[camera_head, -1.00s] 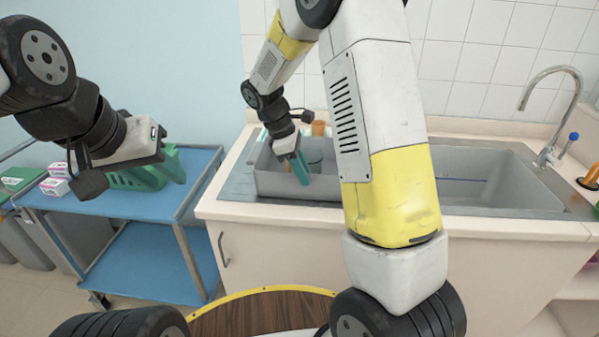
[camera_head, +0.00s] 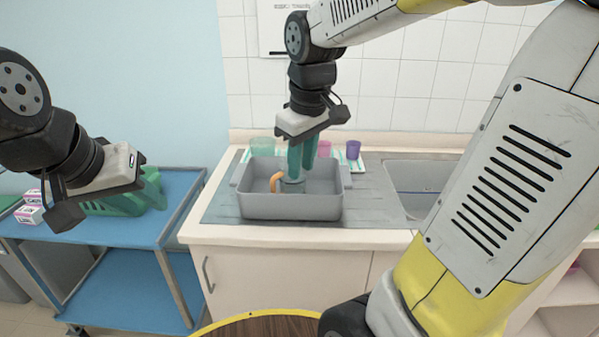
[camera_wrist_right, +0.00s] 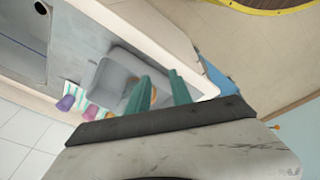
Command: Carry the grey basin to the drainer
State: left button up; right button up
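The grey basin (camera_head: 290,207) is a rectangular open tub standing upright on the steel drainer (camera_head: 221,208), left of the sink bowl. An orange hooked piece (camera_head: 276,181) shows inside it. My right gripper (camera_head: 303,165) points down into the basin from above, its teal fingers apart, with no grip on the basin's walls. In the right wrist view the fingers (camera_wrist_right: 160,88) are also apart, over the basin (camera_wrist_right: 112,78). My left gripper (camera_head: 152,188) is at the left over the blue trolley, apart from the basin; its fingers blend with a green rack (camera_head: 112,206).
Coloured cups, including a purple one (camera_head: 353,149), stand behind the basin near the tiled wall. The sink bowl (camera_head: 412,178) is to the right. The blue trolley (camera_head: 120,228) holds the green rack and small pink-white boxes (camera_head: 32,205).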

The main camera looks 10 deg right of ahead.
jog(key=s+r+m+t+y, duration=0.1)
jog(key=s+m+t, duration=0.2)
jog(key=s+m, duration=0.3)
jog(key=shift+s+r+t+y, duration=0.2)
jog(key=shift+s+t+y, duration=0.15)
jog(key=shift+s, duration=1.15)
jog(key=shift+d, duration=0.1)
